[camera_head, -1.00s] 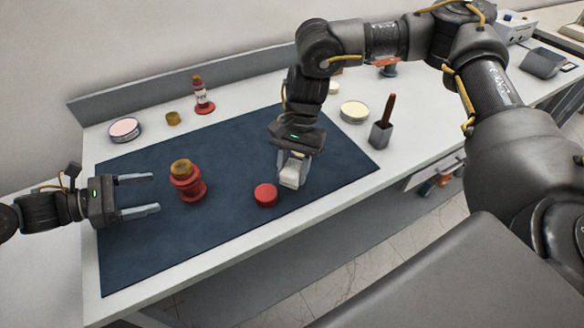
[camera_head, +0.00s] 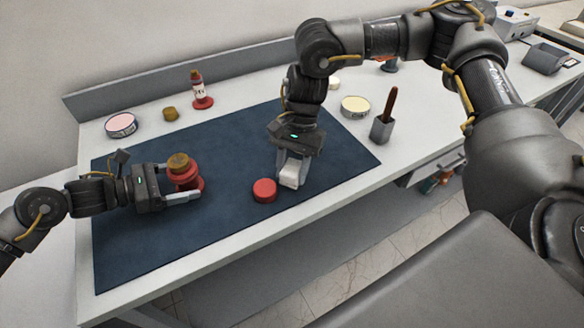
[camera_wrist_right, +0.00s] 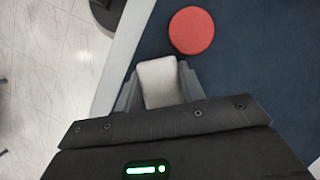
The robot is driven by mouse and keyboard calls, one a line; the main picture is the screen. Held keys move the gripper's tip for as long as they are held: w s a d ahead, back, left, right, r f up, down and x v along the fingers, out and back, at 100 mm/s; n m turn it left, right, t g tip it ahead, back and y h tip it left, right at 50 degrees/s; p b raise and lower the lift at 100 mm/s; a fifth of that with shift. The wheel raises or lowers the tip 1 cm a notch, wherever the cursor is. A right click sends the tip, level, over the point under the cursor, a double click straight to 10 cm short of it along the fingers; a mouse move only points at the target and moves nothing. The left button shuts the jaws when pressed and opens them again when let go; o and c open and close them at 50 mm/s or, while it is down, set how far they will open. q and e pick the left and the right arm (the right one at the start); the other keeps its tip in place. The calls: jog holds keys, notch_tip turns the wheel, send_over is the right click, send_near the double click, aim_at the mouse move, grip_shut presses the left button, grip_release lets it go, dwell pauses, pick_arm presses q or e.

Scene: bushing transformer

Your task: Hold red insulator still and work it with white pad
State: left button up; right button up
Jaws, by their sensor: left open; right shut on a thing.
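The red insulator (camera_head: 188,184) with a brown-gold top (camera_head: 178,162) stands upright on the dark blue mat (camera_head: 225,225). My left gripper (camera_head: 183,181) is open, with its two fingers on either side of the insulator; I cannot tell whether they touch it. My right gripper (camera_head: 292,170) is shut on the white pad (camera_head: 289,179), low over the mat and to the right of the insulator. The white pad also shows between the fingers in the right wrist view (camera_wrist_right: 160,82).
A red round disc (camera_head: 264,190) lies between the grippers, close to the pad. Behind are a pink-topped tin (camera_head: 121,125), a small brass piece (camera_head: 170,114), a red-based bottle (camera_head: 199,90), a cream tin (camera_head: 355,107) and a grey holder (camera_head: 381,131). The mat's front is clear.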

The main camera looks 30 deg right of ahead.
pick_arm(q)
jog(key=shift+c, duration=0.5)
jog(key=c, duration=0.9)
pick_arm(e)
jog(key=shift+w+d+r, duration=0.1)
jog(key=shift+w+r, duration=0.05)
jog(key=shift+w, duration=0.15)
jog(key=w+a+r+m+t, duration=0.3)
jog(key=w+a+r+m, duration=0.2)
jog(key=a+r+m, duration=0.2)
jog(key=w+a+r+m+t, duration=0.3)
jog(key=w+a+r+m, duration=0.2)
jog(key=a+r+m, duration=0.3)
jog(key=a+m, duration=0.3)
jog(key=a, duration=0.1)
jog(key=shift+a+r+h, duration=0.25)
jog(key=shift+a+h, duration=0.1)
jog(key=shift+h, duration=0.05)
